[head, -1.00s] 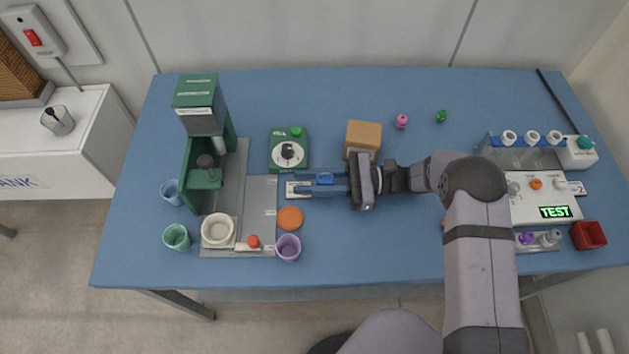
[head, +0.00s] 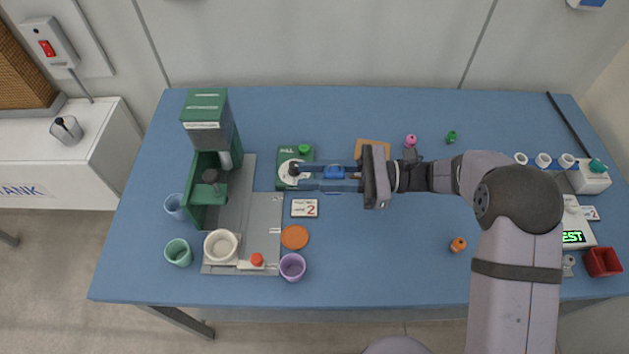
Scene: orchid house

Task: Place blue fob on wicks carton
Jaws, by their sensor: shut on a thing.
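The blue fob (head: 334,172) is between the fingers of my gripper (head: 300,177), which is shut on it. The gripper points left and is over the right side of the green timer-like box with a white dial (head: 283,181). A brown box (head: 374,147), which looks like the wicks carton, stands just behind the gripper. The gripper body hides its lower front, and I cannot read any label on it. The fob is in front and to the left of this box, apart from it.
A pink fob (head: 411,141) and a green fob (head: 451,137) stand at the back. An orange fob (head: 458,244) is in front of my arm. A green machine (head: 207,150) stands farther left.

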